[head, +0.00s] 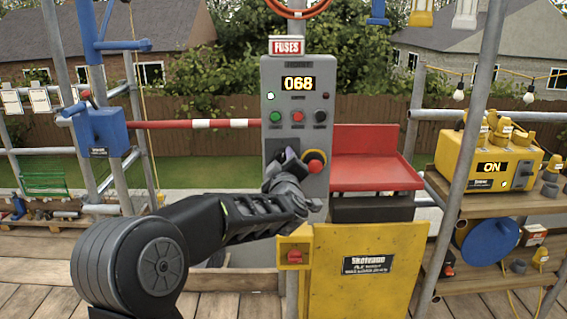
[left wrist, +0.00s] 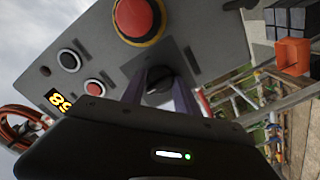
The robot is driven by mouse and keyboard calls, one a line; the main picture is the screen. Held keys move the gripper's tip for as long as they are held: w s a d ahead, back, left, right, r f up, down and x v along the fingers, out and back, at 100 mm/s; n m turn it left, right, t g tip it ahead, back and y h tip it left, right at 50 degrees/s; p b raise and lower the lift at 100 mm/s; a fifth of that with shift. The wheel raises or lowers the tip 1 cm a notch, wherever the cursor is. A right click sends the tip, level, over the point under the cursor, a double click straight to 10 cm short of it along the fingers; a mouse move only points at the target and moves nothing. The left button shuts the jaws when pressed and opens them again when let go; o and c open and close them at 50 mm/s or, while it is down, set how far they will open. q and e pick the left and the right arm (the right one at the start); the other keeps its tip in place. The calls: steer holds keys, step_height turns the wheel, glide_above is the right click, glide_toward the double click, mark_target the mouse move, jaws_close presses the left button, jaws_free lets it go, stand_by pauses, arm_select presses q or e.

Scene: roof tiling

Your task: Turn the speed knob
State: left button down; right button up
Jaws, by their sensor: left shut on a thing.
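The grey control panel (head: 268,147) stands upright in the middle of the head view, with a lit display (head: 299,83) reading 068. My left gripper (head: 287,157) is at its lower left part and hides the knob there. In the left wrist view, the black knob (left wrist: 158,97) sits between the two fingers of my left gripper (left wrist: 160,86), which is shut on it. The red emergency button (head: 315,162) with its yellow ring is just right of the gripper, and it also shows large in the left wrist view (left wrist: 138,17). My right gripper is not in view.
Green (head: 275,117), red (head: 298,117) and black (head: 320,116) buttons are above the gripper. A yellow hopper plate (head: 364,285) and a small yellow box with a red switch (head: 294,257) stand below. A red tray (head: 375,172) is at right.

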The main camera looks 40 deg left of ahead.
arm_select(q)
steer(key=c, duration=0.9)
jaws_free()
steer(key=shift+s, duration=0.1)
steer(key=v, duration=0.7)
steer(key=shift+s+d+b, duration=0.25)
steer(key=shift+b, duration=0.05)
